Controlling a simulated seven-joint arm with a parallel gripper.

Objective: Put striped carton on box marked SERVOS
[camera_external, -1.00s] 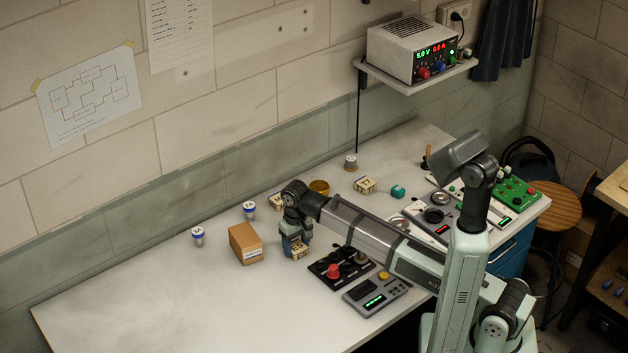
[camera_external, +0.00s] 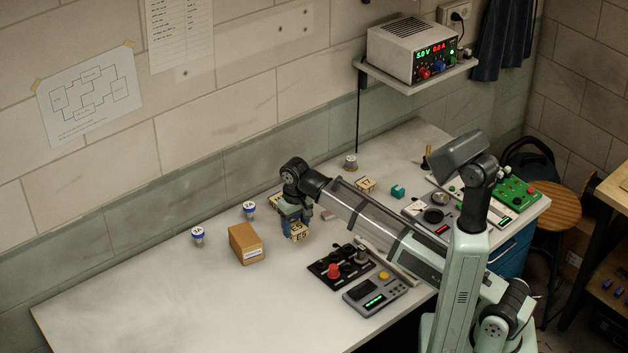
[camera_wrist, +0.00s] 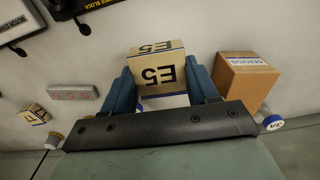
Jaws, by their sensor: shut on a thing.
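My gripper (camera_wrist: 160,88) is shut on a small tan carton marked E5 (camera_wrist: 159,68), with dark lines on its face; the carton sits between the blue fingers in the wrist view. In the external view my gripper (camera_external: 293,217) points down with the carton (camera_external: 299,232) at its lower end. The brown box marked SERVOS (camera_external: 245,244) stands on the bench to the left of my gripper, apart from it.
Two white-and-blue containers (camera_external: 198,236) (camera_external: 249,209) stand behind the SERVOS box. A black control panel (camera_external: 340,265) lies to the front right. The front left bench is clear.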

